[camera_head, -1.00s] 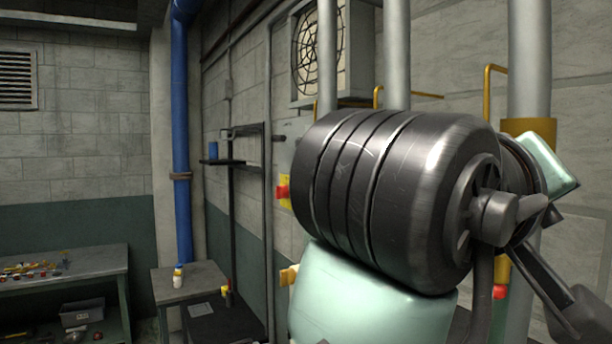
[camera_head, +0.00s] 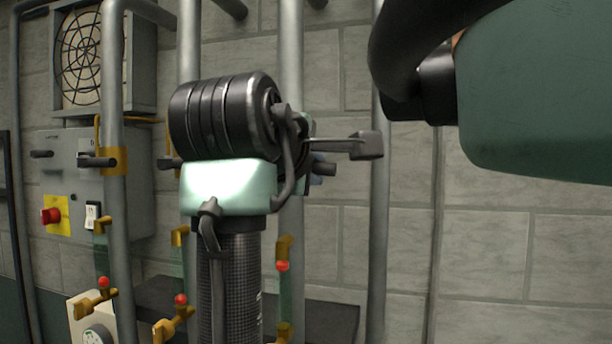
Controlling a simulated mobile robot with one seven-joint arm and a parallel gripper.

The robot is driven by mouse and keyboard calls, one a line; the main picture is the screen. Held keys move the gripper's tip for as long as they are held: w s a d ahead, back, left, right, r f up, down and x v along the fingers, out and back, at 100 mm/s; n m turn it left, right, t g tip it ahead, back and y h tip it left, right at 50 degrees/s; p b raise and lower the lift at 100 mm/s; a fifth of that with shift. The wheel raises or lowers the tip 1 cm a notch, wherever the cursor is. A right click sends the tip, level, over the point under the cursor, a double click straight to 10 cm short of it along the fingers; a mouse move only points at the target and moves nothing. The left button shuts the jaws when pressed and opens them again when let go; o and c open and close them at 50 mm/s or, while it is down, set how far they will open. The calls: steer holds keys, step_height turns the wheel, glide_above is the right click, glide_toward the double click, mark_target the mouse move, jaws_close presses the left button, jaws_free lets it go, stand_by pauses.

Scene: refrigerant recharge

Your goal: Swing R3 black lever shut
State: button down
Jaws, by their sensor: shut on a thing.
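My arm's dark ribbed wrist joint and mint-green links stand in the middle of the view and cover much of the third pipe (camera_head: 292,50). My gripper (camera_head: 312,180) shows only in part behind the wrist, at that pipe. It is shut on what appears to be the R3 black lever (camera_head: 325,168), whose dark end shows to the right of the wrist. The fingertips and the lever's root are hidden, so its exact angle cannot be told. Similar black levers show at the first pipe (camera_head: 95,161) and the second pipe (camera_head: 169,163), lying about level.
A grey panel (camera_head: 60,180) on the left carries a red stop button (camera_head: 51,215) and a switch (camera_head: 92,215). Yellow valves with red ends (camera_head: 181,300) stick out low on the pipes. A fan (camera_head: 90,60) hangs upper left. The block wall (camera_head: 530,260) on the right is bare.

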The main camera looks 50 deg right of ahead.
steer(key=shift+r+n, duration=0.35)
steer(key=shift+n, duration=0.05)
steer(key=c, duration=0.8)
jaws_free()
steer(key=shift+o, duration=0.2)
steer(key=shift+f, duration=0.1)
steer(key=shift+a, duration=0.25)
steer(key=b+v, duration=0.7)
steer(key=v, duration=0.5)
steer(key=shift+a, duration=0.3)
